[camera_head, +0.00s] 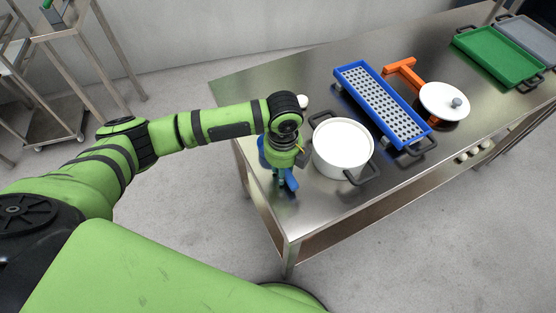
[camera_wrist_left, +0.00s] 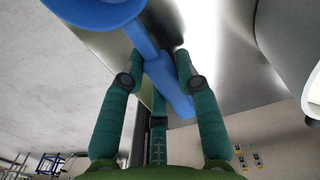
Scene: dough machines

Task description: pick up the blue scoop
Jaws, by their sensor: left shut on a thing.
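The blue scoop (camera_head: 291,181) is at the near left corner of the metal table, partly hidden by my left arm's wrist in the head view. My left gripper (camera_wrist_left: 160,58) is shut on the handle. It also shows from above in the head view (camera_head: 282,175). I cannot tell whether the scoop touches the table. My right gripper is in neither view.
A white pot (camera_head: 342,148) with dark handles stands close right of my left gripper. Beyond it are a blue perforated tray (camera_head: 366,84), an orange tool (camera_head: 402,70), a white lid (camera_head: 440,98) and a green tray (camera_head: 495,54). A metal rack (camera_head: 85,45) stands at the left.

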